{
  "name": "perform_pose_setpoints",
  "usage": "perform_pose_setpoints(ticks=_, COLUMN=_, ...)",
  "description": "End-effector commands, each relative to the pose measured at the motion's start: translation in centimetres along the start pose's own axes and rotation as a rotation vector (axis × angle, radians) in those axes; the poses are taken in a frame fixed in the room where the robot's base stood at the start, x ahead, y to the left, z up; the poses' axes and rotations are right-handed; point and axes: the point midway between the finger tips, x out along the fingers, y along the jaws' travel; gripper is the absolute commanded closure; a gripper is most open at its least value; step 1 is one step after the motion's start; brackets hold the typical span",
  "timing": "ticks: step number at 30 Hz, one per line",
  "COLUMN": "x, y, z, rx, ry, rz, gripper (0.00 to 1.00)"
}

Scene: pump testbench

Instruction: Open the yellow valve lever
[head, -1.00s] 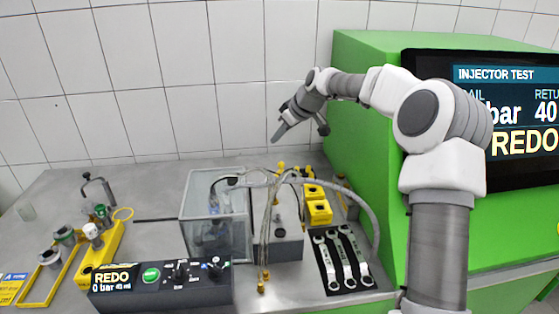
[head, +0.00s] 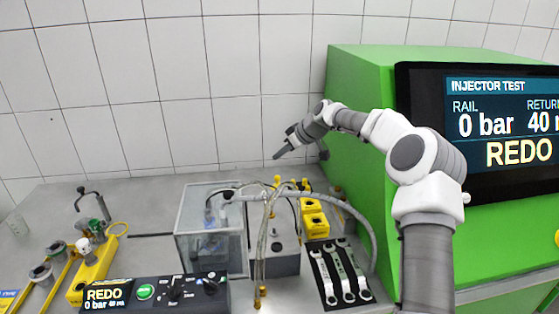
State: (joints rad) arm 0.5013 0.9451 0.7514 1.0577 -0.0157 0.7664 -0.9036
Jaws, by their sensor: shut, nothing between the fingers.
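My gripper (head: 279,154) is shut and empty. It hangs in the air above the back of the bench, pointing down and left, apart from everything below it. Small yellow parts (head: 278,181) stand behind the hoses, below and close to the gripper in the picture. One of them may be the yellow valve lever, but they are too small and too covered by hoses to tell which, or how the lever is turned.
A clear box (head: 211,225) stands mid-bench, with grey hoses (head: 350,208) arching right of it. Yellow blocks (head: 315,224) and wrenches (head: 341,272) lie to the right. A control box (head: 160,292) is in front. The green cabinet (head: 365,140) bounds the right side.

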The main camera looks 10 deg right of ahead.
Motion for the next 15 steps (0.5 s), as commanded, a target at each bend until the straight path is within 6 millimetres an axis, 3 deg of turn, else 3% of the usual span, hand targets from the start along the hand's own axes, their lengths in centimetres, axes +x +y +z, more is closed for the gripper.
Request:
perform_pose_setpoints(ticks=13, x=8.4, y=-0.2, z=-0.1, rx=0.0, ry=-0.001, rz=-0.003, gripper=1.0)
perform_pose_setpoints(ticks=14, x=8.9, y=-0.2, z=-0.1, rx=0.0, ry=-0.001, rz=-0.002, gripper=1.0)
perform_pose_setpoints(ticks=15, x=8.2, y=0.1, z=0.5, rx=0.001, ry=-0.001, rz=0.002, gripper=1.0)
